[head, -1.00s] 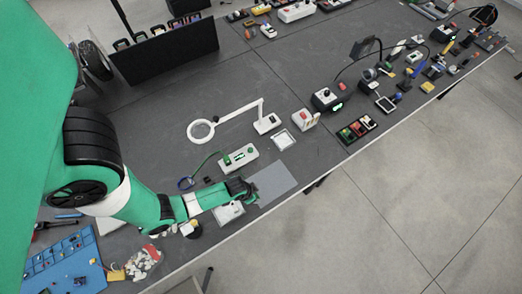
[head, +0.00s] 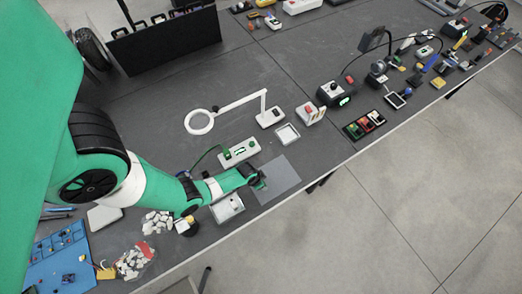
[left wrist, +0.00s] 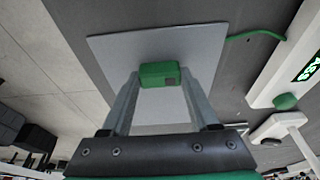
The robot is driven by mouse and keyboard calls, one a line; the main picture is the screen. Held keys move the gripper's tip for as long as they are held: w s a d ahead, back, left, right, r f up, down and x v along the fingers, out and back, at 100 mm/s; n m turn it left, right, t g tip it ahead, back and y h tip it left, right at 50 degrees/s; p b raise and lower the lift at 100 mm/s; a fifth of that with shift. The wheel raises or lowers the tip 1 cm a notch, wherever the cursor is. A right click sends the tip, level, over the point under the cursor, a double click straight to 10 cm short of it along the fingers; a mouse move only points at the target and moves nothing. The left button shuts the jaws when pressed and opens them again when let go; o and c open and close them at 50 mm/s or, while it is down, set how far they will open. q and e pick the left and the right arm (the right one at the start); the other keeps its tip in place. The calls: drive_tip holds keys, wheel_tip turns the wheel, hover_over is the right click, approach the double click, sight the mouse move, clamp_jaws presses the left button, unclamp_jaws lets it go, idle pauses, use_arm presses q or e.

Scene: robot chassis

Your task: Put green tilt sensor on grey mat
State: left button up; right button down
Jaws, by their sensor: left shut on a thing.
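The green tilt sensor (left wrist: 160,75) is a small green block between the fingertips of my left gripper (left wrist: 159,82) in the left wrist view. My left gripper (head: 258,180) is shut on it at the left part of the grey mat (head: 283,183) in the head view. The mat is a flat, light grey square, and it fills the area behind the sensor in the left wrist view (left wrist: 118,58). I cannot tell whether the sensor touches the mat or is just above it. My right gripper is not in view.
A white device with a green display (head: 240,152) stands just behind the mat. A white tray (head: 228,208) lies beside the mat on the left, and a white square frame (head: 288,135) behind it. The table's front edge is close.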

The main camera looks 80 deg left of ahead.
use_arm(q)
drive_tip(key=shift+f, duration=0.2)
drive_tip(key=o, duration=1.3)
drive_tip(key=shift+o, duration=0.2)
drive_tip(key=shift+r, duration=0.1)
drive_tip(key=p+v, duration=0.8)
drive_tip(key=v, duration=0.4)
drive_tip(key=shift+p, duration=0.4)
drive_tip(key=shift+r, duration=0.1)
drive_tip(key=shift+w, duration=0.1)
